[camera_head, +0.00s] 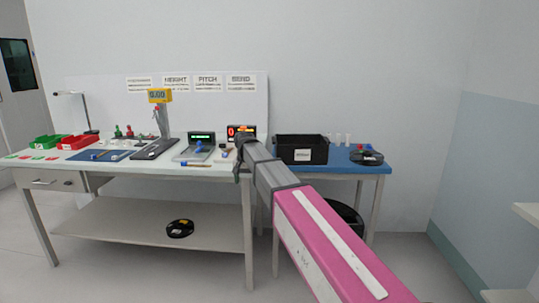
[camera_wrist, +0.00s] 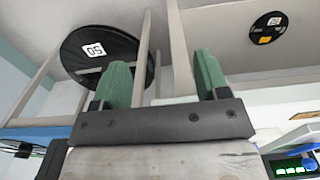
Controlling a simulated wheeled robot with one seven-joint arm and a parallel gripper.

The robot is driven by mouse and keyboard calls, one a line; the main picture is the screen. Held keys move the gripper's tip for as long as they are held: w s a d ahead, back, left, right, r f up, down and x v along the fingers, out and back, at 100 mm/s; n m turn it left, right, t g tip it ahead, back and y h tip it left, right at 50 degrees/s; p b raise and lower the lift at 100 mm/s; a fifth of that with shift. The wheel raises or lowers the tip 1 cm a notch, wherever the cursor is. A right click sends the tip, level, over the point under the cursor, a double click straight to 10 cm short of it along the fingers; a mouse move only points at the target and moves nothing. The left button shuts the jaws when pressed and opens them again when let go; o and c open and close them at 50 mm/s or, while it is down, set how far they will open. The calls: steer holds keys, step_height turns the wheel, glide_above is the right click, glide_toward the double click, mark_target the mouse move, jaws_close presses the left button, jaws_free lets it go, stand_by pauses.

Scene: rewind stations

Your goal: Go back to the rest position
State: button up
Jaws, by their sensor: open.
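My gripper (camera_wrist: 158,85) shows in the wrist view with its two green fingers set wide apart and nothing between them. In the head view my gripper (camera_head: 240,155) is at the far end of my outstretched pink and grey arm, by the right end of the white workbench (camera_head: 100,215). It is small and dark there, and the fingers are hard to make out.
A blue table (camera_head: 345,169) with a black bin (camera_head: 300,150) stands right of the workbench. Red (camera_head: 78,142) and green (camera_head: 48,141) trays and a scale (camera_head: 195,150) are on the workbench. A black disc (camera_head: 180,228) lies on its lower shelf. Floor on the right is clear.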

steer(key=s+d+f, duration=1.1)
steer(key=d+f, duration=0.1)
steer(key=d, duration=0.2)
steer(key=s+d+f, duration=1.2)
steer(key=d, duration=0.3)
steer(key=shift+s+f+n, duration=0.2)
steer(key=shift+f+n, duration=0.15)
steer(key=shift+n, duration=0.05)
